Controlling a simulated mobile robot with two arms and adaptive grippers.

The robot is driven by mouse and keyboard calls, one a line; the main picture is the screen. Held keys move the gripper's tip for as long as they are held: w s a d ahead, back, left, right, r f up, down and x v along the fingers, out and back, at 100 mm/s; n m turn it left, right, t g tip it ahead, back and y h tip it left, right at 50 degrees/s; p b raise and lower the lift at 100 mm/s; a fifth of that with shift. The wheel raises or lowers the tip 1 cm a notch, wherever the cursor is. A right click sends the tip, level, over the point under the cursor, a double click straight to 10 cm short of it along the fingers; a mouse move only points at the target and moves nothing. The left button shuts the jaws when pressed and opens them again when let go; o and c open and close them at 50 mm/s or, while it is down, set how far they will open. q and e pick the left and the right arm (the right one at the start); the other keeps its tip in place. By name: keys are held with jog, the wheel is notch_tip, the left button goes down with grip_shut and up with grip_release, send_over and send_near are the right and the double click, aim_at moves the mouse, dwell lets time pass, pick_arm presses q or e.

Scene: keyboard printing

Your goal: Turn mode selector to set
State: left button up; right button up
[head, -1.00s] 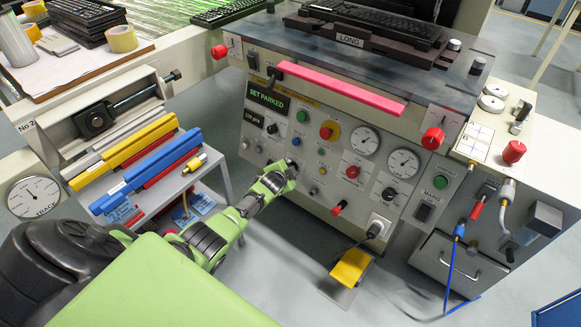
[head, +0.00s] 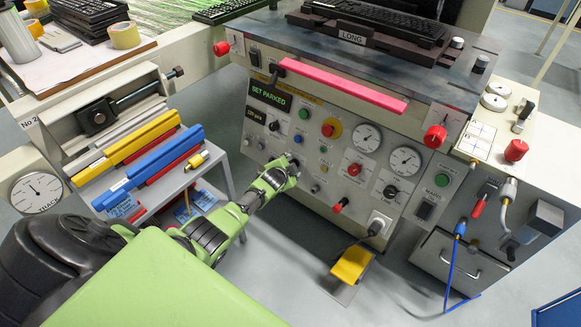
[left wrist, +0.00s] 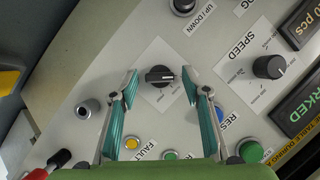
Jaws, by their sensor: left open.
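In the left wrist view, a small black selector knob (left wrist: 160,76) sits on a white square plate on the grey panel. Its white pointer mark runs sideways in that picture, and the plate's lettering is too small to read. My left gripper (left wrist: 160,90) is open, with one teal fingertip on each side of the knob and a gap on both sides. In the head view my left gripper (head: 284,170) is at the lower left of the control panel and hides the knob. The display (head: 269,96) reads "SET PARKED". My right gripper is not in view.
Near the knob are a SPEED knob (left wrist: 269,66), an UP DOWN knob (left wrist: 184,5) and several push buttons. A shelf with blue and yellow bars (head: 150,165) stands left of my arm.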

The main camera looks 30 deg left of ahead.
pick_arm(q)
jog(key=v, duration=1.2)
jog(key=shift+f, duration=0.1)
